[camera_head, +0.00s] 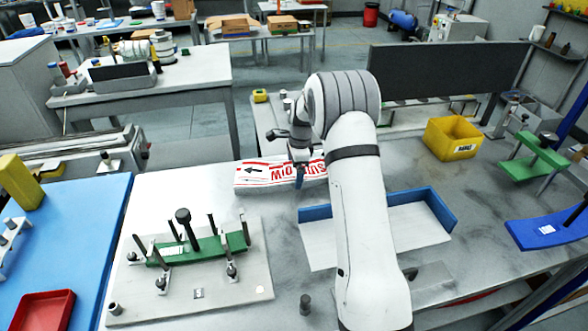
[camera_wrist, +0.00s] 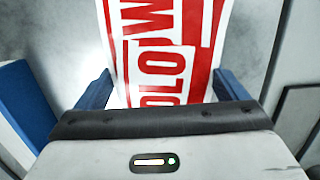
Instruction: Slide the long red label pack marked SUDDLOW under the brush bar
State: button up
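The long white label pack (camera_head: 258,174) with red print lies flat on the grey bench in the head view, its lettering upside down. In the wrist view the pack (camera_wrist: 168,45) runs away from me, with "OLO" and a "W" in red. My gripper (camera_head: 300,172) is at the pack, over its right part. In the wrist view my gripper's two blue fingers (camera_wrist: 162,78) stand wide apart, one by each long edge. I cannot tell whether they press on it. My arm hides the pack's right end. I cannot clearly make out the brush bar.
A blue-walled tray (camera_head: 440,209) stands right of the pack, partly behind my arm. A green fixture on a grey plate (camera_head: 245,284) with upright pins is in front left. A yellow bin (camera_head: 452,138) and a tall dark panel (camera_head: 450,70) stand further back. Bare bench lies left of the pack.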

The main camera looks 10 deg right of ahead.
jog(key=shift+w, duration=0.1)
jog(key=c, duration=1.1)
jog(key=o, duration=1.3)
jog(key=r, duration=0.2)
jog(key=r+b, duration=0.1)
jog(key=r, duration=0.2)
jog(key=d+r, duration=0.1)
jog(key=r, duration=0.1)
jog(key=shift+r, duration=0.25)
jog(key=shift+s+r, duration=0.2)
jog(key=shift+r, duration=0.2)
jog(key=s+a+r+n+t, duration=0.1)
jog(key=s+r+n, duration=0.4)
jog(key=s, duration=0.4)
jog(key=s+a+r+n+t, duration=0.1)
jog(key=s+r+n, duration=0.3)
jog(key=s+r, duration=0.4)
jog(key=s+f+n, duration=0.1)
jog(key=s+n, duration=0.2)
jog(key=s, duration=0.4)
jog(key=s+n+h, duration=0.1)
jog(key=s+n, duration=0.2)
jog(key=s, duration=0.4)
jog(key=s+f+n+t, duration=0.1)
jog(key=s+n, duration=0.2)
jog(key=s, duration=0.4)
jog(key=shift+a+f, duration=0.3)
jog(key=shift+a, duration=0.05)
